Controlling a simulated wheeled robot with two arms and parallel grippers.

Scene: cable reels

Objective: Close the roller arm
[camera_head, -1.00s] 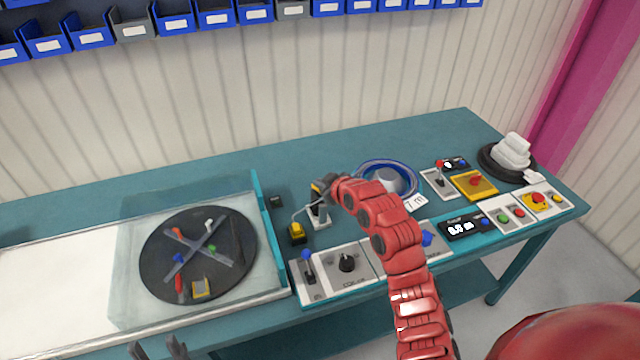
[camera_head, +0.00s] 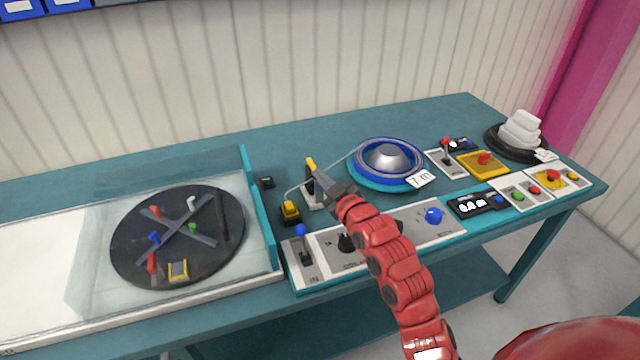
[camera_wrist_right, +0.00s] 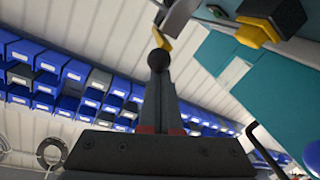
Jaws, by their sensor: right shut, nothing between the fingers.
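The roller arm (camera_head: 311,166) is a small upright lever with a yellow tip on a grey-white base, left of the blue cable reel (camera_head: 388,162). A thin cable runs from the reel past it to a yellow and black block (camera_head: 290,210). My right gripper (camera_head: 323,174) is shut and empty, with its tips close beside the arm's right side; I cannot tell if they touch. In the right wrist view, the shut fingers (camera_wrist_right: 160,75) point at a yellow piece (camera_wrist_right: 160,40) on a grey bar, with a dark ball at their tips. My left gripper is not in view.
Control panels with a blue-knobbed lever (camera_head: 300,231) and a dark knob (camera_head: 346,243) line the front edge. A turntable (camera_head: 178,262) under a clear cover stands left. A yellow panel (camera_head: 483,163) and white spools (camera_head: 520,130) are right. The table behind the reel is clear.

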